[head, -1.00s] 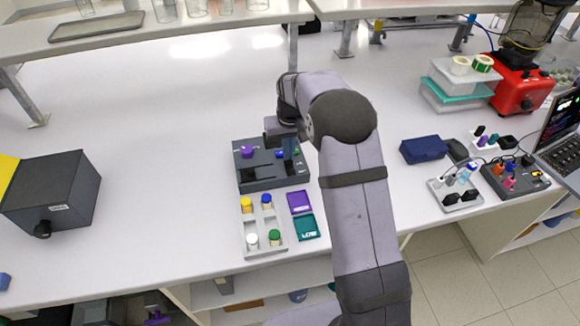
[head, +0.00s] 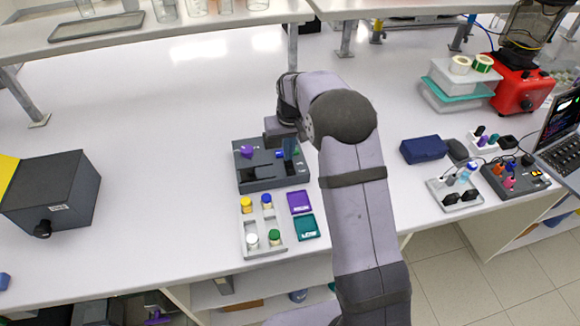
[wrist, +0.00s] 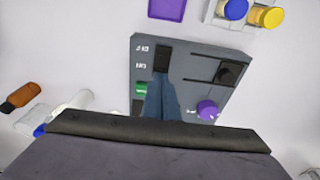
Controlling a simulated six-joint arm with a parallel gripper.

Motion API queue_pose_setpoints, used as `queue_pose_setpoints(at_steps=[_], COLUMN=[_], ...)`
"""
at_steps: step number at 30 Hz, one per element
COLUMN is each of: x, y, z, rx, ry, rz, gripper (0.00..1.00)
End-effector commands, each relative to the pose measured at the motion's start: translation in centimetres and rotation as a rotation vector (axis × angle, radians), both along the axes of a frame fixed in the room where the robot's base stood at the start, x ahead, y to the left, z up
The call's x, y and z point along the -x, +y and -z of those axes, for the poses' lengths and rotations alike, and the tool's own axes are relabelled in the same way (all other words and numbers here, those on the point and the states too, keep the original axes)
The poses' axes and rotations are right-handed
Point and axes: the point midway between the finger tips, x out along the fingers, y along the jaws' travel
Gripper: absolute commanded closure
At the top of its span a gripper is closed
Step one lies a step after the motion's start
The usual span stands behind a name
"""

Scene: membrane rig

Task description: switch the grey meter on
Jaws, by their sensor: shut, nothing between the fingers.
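A dark grey panel box (head: 272,180), which looks like the grey meter, lies on the bench below my gripper. It has a purple knob (head: 247,151); in the wrist view the box (wrist: 188,65) shows white markings, a green element (wrist: 141,88), dark slots and the purple knob (wrist: 208,110). My gripper (head: 283,132) is shut and empty at the box's far side. Its fingertips are mostly hidden.
A grey tray (head: 264,222) with several capped vials and purple (head: 301,202) and teal (head: 307,227) pieces lie in front. A dark box with a black knob (head: 50,195) stands left. A blue case (head: 423,149) and powered blocks lie right. The bench's left middle is clear.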

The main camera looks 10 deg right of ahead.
Motion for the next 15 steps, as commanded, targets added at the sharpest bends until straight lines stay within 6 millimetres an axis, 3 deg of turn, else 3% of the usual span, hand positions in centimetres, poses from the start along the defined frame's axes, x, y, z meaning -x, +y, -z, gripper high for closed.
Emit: queue_pose_setpoints(at_steps=[15], x=[0.02], y=[0.00], z=[0.73], rx=[0.000], ry=[0.001], rz=[0.000], gripper=[1.00])
